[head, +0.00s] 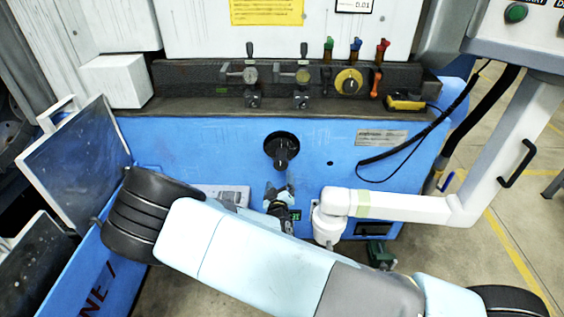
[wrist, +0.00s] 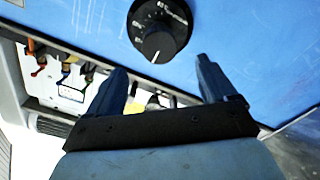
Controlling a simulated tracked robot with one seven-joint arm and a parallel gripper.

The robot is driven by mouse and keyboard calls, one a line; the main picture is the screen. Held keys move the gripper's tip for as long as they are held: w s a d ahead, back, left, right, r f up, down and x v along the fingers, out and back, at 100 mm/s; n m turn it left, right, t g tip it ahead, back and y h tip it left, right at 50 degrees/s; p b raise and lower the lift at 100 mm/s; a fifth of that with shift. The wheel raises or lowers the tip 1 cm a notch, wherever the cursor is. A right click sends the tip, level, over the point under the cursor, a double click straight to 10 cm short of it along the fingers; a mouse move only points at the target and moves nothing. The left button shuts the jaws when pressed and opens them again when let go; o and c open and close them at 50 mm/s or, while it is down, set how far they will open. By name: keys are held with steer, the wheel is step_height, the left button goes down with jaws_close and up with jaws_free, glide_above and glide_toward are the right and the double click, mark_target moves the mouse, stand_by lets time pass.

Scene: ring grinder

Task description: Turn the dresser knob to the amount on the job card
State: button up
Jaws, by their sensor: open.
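A round black knob (head: 282,150) with a pointer grip sits on the blue machine front in the head view; I take it for the dresser knob. In the wrist view the knob (wrist: 158,38) shows pale scale marks and a white pointer line, too small to read. My gripper (head: 281,190) is just below the knob in the head view. In the wrist view my gripper (wrist: 161,66) is open and empty, its fingers apart from the knob. A yellow paper (head: 267,11) and a white card marked D.01 (head: 357,5) hang above; I cannot tell which is the job card.
Above the knob, a dark ledge (head: 200,108) carries two clamp-like fittings, coloured levers and a yellow dial (head: 348,82). A white jointed arm (head: 400,207) with a black handle stands to the right. A grey panel (head: 75,165) stands at left. The blue face around the knob is clear.

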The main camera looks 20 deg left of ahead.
mark_target(281, 161)
steer(key=x, duration=1.2)
steer(key=shift+w+r, duration=0.1)
steer(key=c, duration=0.9)
steer(key=shift+d, duration=0.25)
steer(key=shift+c, duration=0.7)
steer(key=shift+a, duration=0.2)
